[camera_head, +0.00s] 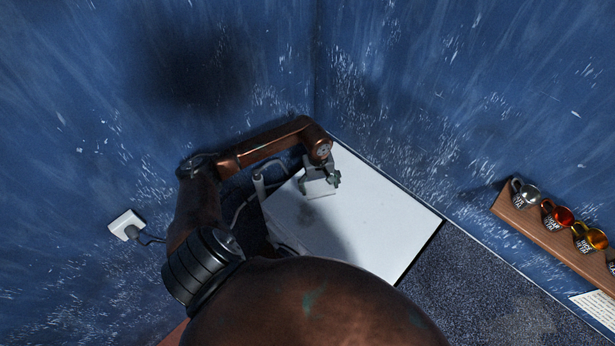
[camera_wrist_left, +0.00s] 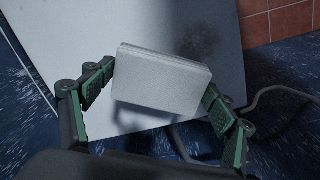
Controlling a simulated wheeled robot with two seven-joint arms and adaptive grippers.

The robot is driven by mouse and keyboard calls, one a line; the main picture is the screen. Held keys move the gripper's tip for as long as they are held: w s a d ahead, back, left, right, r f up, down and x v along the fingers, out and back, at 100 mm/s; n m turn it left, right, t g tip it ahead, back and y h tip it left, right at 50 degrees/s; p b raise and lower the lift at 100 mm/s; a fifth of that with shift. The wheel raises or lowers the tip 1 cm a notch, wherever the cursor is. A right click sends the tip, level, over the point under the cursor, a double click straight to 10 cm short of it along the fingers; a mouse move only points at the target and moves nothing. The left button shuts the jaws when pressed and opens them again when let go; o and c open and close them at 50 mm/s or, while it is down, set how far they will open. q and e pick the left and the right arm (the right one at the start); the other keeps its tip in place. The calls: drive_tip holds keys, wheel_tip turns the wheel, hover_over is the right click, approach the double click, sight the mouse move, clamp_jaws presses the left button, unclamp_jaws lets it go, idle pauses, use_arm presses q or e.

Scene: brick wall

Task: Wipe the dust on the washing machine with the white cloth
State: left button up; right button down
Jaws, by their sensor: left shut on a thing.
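The washing machine (camera_head: 375,210) shows from above as a white top in the corner of the room; its top also shows in the left wrist view (camera_wrist_left: 110,25). My left gripper (camera_head: 319,178) is over the far left part of this top, shut on the white cloth (camera_head: 321,188). In the left wrist view the cloth (camera_wrist_left: 160,82) looks like a folded white block between the two green-padded fingers. A dark dust patch (camera_wrist_left: 200,40) lies on the top just beyond the cloth. I cannot tell whether the cloth touches the top. My right gripper is not in view.
Blue scuffed walls close in behind and beside the machine. A wooden shelf (camera_head: 543,236) with several mugs hangs on the right wall. A white socket (camera_head: 127,224) with a plug and cable is on the left wall. A grey hose (camera_wrist_left: 285,92) runs beside the machine.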

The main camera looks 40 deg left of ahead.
sight(309, 184)
use_arm(q)
drive_tip(key=a, duration=0.1)
drive_tip(key=s+a+p, duration=0.1)
drive_tip(key=a, duration=0.1)
drive_tip(key=shift+a+f+n, duration=0.2)
drive_tip(key=shift+a+n, duration=0.05)
drive_tip(key=shift+n, duration=0.15)
drive_tip(key=shift+s+a+f, duration=0.15)
drive_tip(key=shift+a, duration=0.2)
drive_tip(key=shift+s+f+b, duration=0.1)
drive_tip(key=shift+f+b, duration=0.2)
drive_tip(key=shift+f, duration=0.4)
wheel_tip(309, 184, down, 4)
drive_tip(key=shift+r+b, duration=0.2)
drive_tip(key=shift+b, duration=0.5)
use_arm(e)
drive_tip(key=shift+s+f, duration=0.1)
